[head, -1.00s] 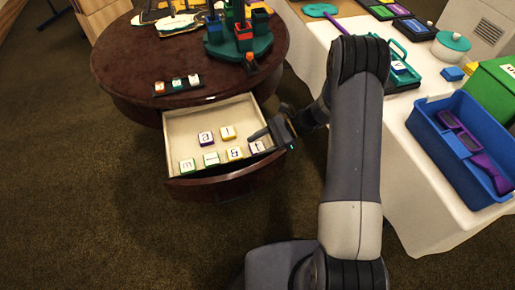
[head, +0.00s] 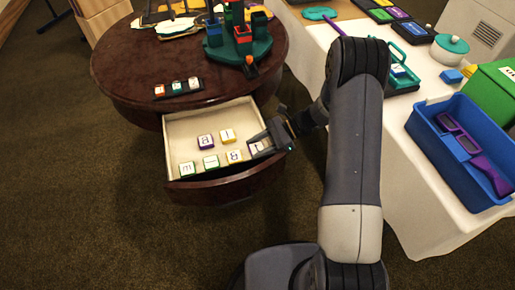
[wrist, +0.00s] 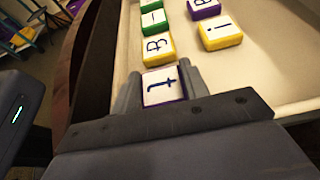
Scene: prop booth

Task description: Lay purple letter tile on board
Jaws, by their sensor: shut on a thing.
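A white letter tile with a purple edge (wrist: 163,89) and a "t" on it is between the two fingers of my gripper (wrist: 165,86) in the wrist view. In the head view my gripper (head: 259,144) is shut on this tile at the right end of the open drawer (head: 176,128), and my fingers partly hide it. It still appears to be at the drawer floor. The small black board (head: 178,94) lies on the round table top at the left, with several tiles on it. Another purple-edged tile (head: 205,141) lies mid-drawer.
Two yellow tiles (head: 228,135) (head: 234,156) and two green tiles (head: 211,162) (head: 187,168) also lie in the drawer. A teal stand with coloured cups (head: 238,42) is on the round table (head: 130,65). A blue bin (head: 460,140) sits on the white-clothed table at right.

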